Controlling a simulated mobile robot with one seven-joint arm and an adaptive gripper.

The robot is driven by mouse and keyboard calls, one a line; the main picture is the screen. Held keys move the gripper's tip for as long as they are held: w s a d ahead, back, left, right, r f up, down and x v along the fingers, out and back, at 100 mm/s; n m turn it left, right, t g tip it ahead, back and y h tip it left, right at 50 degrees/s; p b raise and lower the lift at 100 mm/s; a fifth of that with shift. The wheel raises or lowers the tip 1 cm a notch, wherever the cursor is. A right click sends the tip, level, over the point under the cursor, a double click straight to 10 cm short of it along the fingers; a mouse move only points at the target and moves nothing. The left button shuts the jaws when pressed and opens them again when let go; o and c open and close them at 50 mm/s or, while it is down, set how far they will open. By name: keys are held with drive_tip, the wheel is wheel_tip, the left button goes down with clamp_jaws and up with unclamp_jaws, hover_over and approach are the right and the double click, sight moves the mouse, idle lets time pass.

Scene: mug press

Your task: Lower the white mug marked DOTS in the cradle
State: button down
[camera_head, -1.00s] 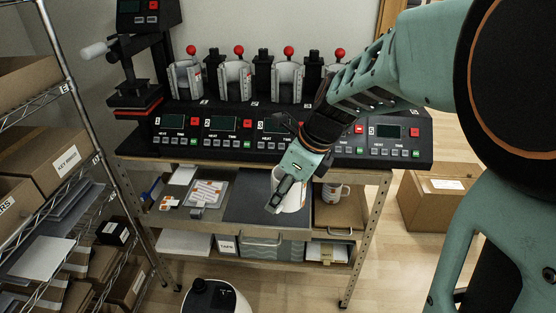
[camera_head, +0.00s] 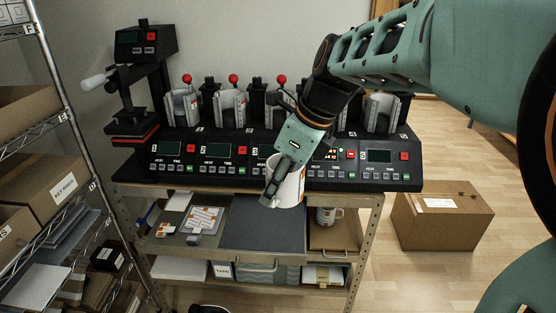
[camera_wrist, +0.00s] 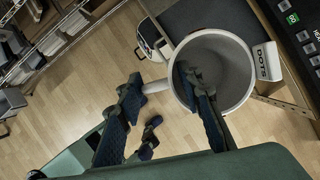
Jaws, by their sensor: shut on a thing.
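The white mug (camera_head: 292,188) is held in the air in front of the row of press panels, above the dark mat. In the wrist view I look into its open, empty mouth, and a label reading DOTS (camera_wrist: 263,62) shows at its right side. My gripper (camera_wrist: 160,78) is shut on the mug at its handle side, one finger inside the mouth and one outside by the handle. In the head view my gripper (camera_head: 272,192) covers the mug's left part. Grey cradles, including one at the left (camera_head: 230,106) and one at the right (camera_head: 382,112), stand behind; my arm partly hides others.
Control panels (camera_head: 217,152) line the bench front. A lever press (camera_head: 138,85) stands at the left end. A wire shelf (camera_head: 60,130) stands left; a cardboard box (camera_head: 440,215) lies on the right floor.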

wheel_tip(320, 180, up, 13)
drive_tip(key=s, duration=0.1)
idle(0.4)
drive_tip(key=shift+r, duration=0.1)
